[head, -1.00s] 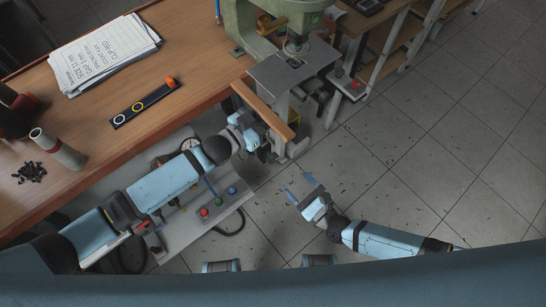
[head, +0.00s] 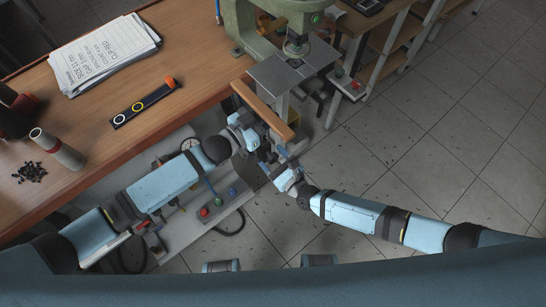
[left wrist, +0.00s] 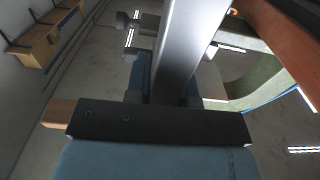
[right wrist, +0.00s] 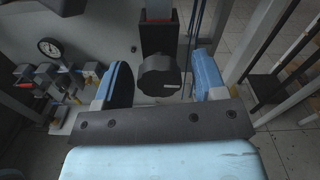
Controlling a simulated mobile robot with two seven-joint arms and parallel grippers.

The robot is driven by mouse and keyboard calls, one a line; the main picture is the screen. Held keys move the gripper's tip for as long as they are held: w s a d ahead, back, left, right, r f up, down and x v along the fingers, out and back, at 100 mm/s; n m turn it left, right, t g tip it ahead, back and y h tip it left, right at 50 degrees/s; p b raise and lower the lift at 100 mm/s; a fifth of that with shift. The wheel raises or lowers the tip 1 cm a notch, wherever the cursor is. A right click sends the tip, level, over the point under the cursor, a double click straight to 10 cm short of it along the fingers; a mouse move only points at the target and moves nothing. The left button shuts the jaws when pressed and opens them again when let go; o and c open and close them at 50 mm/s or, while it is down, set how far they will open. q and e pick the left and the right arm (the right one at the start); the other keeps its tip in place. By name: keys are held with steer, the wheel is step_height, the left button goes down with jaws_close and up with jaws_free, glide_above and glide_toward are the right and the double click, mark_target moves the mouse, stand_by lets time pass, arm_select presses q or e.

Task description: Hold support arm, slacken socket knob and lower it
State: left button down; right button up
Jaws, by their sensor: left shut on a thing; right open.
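In the left wrist view, my left gripper (left wrist: 165,98) is shut on the grey metal support arm (left wrist: 186,45), which runs up away from the jaws. In the head view, my left gripper (head: 262,146) is below the wooden edge beside the green press, and the support arm is mostly hidden there. In the right wrist view, the black round socket knob (right wrist: 160,76) sits between the two blue fingers of my open right gripper (right wrist: 162,72). Gaps show on both sides of the knob. In the head view, my right gripper (head: 278,166) is just below and right of my left one.
The green press (head: 255,20) with its grey table (head: 287,72) stands above the grippers. A pressure gauge (right wrist: 50,47) and valve fittings are at left in the right wrist view. A button box (head: 218,204) lies below my left arm. The floor at right is clear but for chips.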

steer(key=c, duration=0.9)
steer(key=shift+c, duration=0.2)
steer(key=shift+n, duration=0.4)
steer(key=n, duration=0.2)
steer(key=shift+n, duration=0.4)
steer(key=n, duration=0.4)
steer(key=shift+n, duration=0.3)
steer(key=n, duration=0.4)
steer(key=shift+d+r+n, duration=0.1)
steer(key=shift+n, duration=2.3)
